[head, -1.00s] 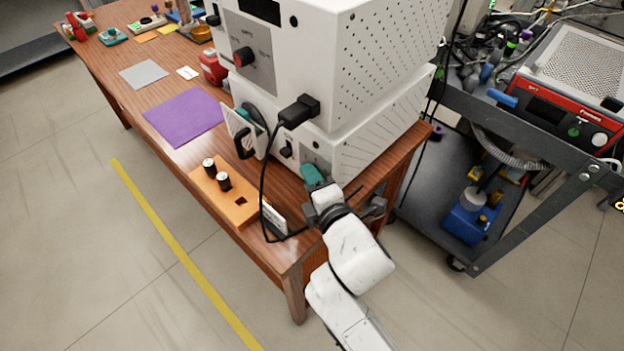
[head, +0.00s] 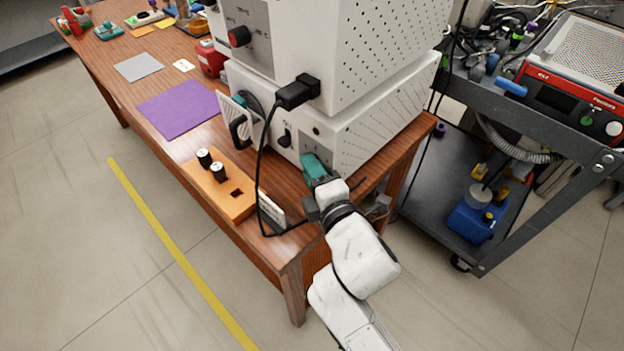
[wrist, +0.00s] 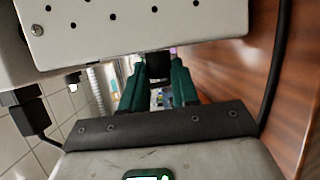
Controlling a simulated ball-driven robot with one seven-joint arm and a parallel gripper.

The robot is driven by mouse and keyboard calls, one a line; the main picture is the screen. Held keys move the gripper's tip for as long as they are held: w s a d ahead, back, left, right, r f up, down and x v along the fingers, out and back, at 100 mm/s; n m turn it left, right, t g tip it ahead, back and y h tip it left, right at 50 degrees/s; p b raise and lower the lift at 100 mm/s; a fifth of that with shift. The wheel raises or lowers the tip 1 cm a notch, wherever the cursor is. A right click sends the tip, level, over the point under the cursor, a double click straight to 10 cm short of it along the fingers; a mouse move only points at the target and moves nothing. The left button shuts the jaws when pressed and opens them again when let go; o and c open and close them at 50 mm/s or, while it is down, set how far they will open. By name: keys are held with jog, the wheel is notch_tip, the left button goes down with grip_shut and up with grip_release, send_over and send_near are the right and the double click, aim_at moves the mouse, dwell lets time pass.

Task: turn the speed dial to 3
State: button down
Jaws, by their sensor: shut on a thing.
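My gripper (head: 314,165) with teal fingers is at the front panel of the lower white machine (head: 362,128), low on its face. In the wrist view my gripper (wrist: 158,75) is shut on a small dark knob (wrist: 158,65), which sits between the teal fingers under the machine's overhanging white case (wrist: 130,22). This looks like the speed dial; its scale and pointer are hidden, so I cannot read its setting. In the head view the fingers cover the knob.
A black cable hangs from a plug (head: 298,92) close to my arm. The upper machine has a red knob (head: 240,36). A dark cart (head: 480,150) stands to the right.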

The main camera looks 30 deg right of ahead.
jog(key=shift+f+m+t+b, duration=0.65)
jog(key=shift+t+b, duration=0.65)
jog(key=shift+b, duration=3.35)
jog(key=shift+f+t+b, duration=0.1)
jog(key=shift+t+b, duration=0.2)
jog(key=shift+b, duration=0.85)
jog(key=shift+t+b, duration=0.3)
jog(key=shift+b, duration=0.75)
jog(key=shift+r+m+b, duration=0.25)
jog(key=shift+b, duration=0.1)
jog(key=c, duration=0.8)
grip_release()
jog(key=shift+r, duration=0.1)
jog(key=shift+c, duration=0.2)
jog(key=b+v, duration=0.2)
jog(key=v, duration=0.8)
jog(key=shift+s+a+f, duration=0.15)
jog(key=shift+s+f, duration=0.05)
jog(key=shift+s, duration=0.15)
